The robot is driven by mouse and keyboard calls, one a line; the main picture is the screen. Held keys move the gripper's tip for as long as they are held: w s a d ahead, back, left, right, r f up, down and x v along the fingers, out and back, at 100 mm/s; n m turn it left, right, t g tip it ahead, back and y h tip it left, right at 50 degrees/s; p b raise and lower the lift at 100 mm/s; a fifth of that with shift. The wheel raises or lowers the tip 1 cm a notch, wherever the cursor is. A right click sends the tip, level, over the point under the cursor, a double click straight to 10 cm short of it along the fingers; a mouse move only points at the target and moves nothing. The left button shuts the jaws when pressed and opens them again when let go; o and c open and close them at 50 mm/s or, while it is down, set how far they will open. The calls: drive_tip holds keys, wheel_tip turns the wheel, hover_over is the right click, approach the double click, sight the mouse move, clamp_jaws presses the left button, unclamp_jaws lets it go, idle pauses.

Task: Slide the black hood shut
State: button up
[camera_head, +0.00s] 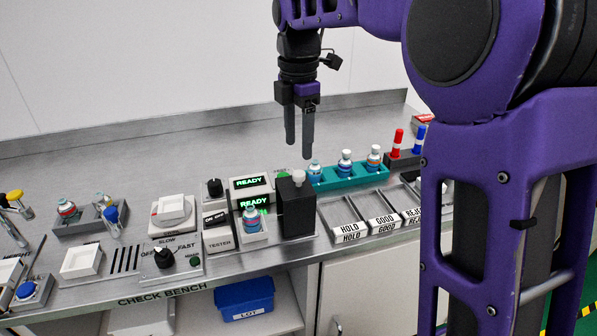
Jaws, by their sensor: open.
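The black hood (297,212) is an upright black block with a pale round knob (298,177) on top. It stands on the right side of the tester (218,240), beside a bottle (252,219) in a white holder. The bottle is uncovered and in plain view. Two green READY displays (249,182) show behind and above it. My gripper (298,151) points down above the bench, higher in the picture than the hood and its knob. Its two dark fingers are apart with nothing between them. It appears clear of the hood.
A teal rack (349,178) with three bottles stands right of the hood, behind trays labelled HOLD (347,228), GOOD and REJECT. Red (397,143) and blue markers stand farther right. A shaker with a speed knob (164,257) is left. Bare bench (150,160) lies behind.

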sight(298, 172)
wheel_tip(298, 172, down, 7)
drive_tip(key=shift+r+b, duration=0.1)
drive_tip(key=shift+b, duration=0.45)
clamp_jaws()
idle(1.1)
